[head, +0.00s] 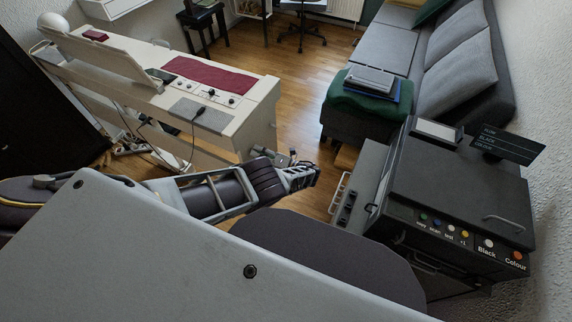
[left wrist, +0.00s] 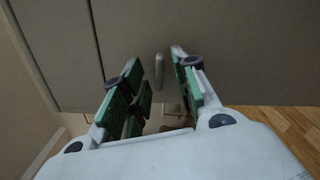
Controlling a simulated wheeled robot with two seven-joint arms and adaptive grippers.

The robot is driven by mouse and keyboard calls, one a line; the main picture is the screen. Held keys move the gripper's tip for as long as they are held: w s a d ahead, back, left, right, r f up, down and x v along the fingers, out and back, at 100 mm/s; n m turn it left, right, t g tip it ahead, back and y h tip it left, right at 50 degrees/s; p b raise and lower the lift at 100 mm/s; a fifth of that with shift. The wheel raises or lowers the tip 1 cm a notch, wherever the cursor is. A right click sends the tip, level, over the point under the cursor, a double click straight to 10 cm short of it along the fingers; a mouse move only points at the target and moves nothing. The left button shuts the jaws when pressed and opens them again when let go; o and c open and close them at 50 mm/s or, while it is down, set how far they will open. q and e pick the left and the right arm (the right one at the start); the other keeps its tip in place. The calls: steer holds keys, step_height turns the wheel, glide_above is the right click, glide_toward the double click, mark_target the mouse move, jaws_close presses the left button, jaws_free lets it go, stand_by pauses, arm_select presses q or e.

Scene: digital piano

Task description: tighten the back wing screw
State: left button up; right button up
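My left gripper (head: 302,175) is beside the near right end of the cream digital piano (head: 262,108) in the head view. In the left wrist view the gripper (left wrist: 157,62) is open, its green-padded fingers apart and nothing between them in contact. A small pale upright piece (left wrist: 159,71) stands out from a grey-brown panel (left wrist: 240,50) beyond the fingers, in line with the gap. It may be the wing screw, but its shape is too small to be sure. No wing screw can be made out in the head view. My right gripper is not in view.
A dark copier (head: 450,185) with a side tray stands right of the gripper. A grey sofa (head: 400,50) is behind it. Wooden floor (head: 290,95) is clear between piano and sofa. Cables (head: 150,130) hang at the piano's near side.

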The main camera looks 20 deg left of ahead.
arm_select(q)
steer(key=shift+n, duration=3.1)
